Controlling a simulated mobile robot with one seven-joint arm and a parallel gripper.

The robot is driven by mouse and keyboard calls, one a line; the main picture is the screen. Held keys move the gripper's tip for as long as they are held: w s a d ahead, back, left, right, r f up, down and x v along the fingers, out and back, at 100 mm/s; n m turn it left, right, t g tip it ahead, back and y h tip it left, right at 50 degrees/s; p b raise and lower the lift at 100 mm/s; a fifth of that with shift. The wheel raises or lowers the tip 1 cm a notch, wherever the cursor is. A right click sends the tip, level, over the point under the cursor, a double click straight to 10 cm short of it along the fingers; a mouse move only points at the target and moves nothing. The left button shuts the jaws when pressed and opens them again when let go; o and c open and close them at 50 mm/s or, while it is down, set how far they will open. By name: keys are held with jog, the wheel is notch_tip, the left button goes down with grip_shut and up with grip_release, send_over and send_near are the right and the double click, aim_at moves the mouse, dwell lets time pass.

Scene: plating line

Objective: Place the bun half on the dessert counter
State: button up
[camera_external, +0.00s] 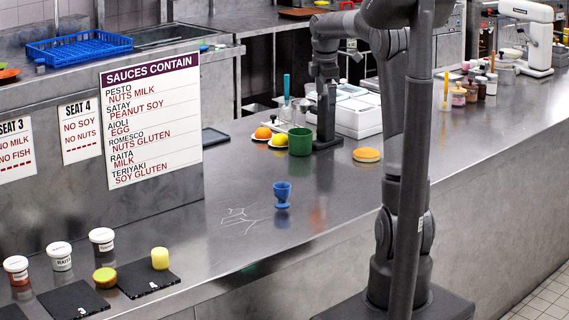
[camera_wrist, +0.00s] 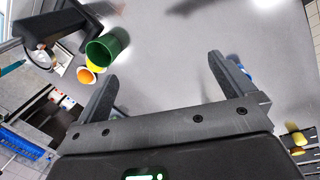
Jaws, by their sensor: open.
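A round golden-tan disc that looks like the bun half (camera_external: 367,154) lies flat on the long steel counter (camera_external: 340,205) in the external view, right of a green cup (camera_external: 300,141). I do not make it out in the wrist view. My gripper (camera_wrist: 162,67) is open, with bare counter between its fingers and nothing held. In the external view my gripper (camera_external: 325,76) is above the counter, left of and higher than the disc. No label marks which surface is the dessert counter.
An orange (camera_external: 263,133) and a lemon (camera_external: 279,140) sit beside the green cup. A blue egg cup (camera_external: 282,194) stands nearer. A dark stand and white box (camera_external: 360,115) are behind. Jars (camera_external: 472,90) are at right; slates (camera_external: 147,278) at lower left. The counter's front middle is clear.

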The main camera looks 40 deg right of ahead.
jog(key=s+a+r+m+t, duration=0.2)
jog(key=s+a+m, duration=0.4)
jog(key=s+a, duration=0.7)
jog(key=s+a+f+m+t, duration=0.1)
jog(key=s+a+f+m, duration=0.2)
jog(key=s+a, duration=0.2)
jog(key=s+a+f+m+t+y, duration=0.1)
jog(key=s+a+f+m, duration=0.2)
jog(key=s+a, duration=0.2)
jog(key=s, duration=0.2)
jog(key=shift+s, duration=0.4)
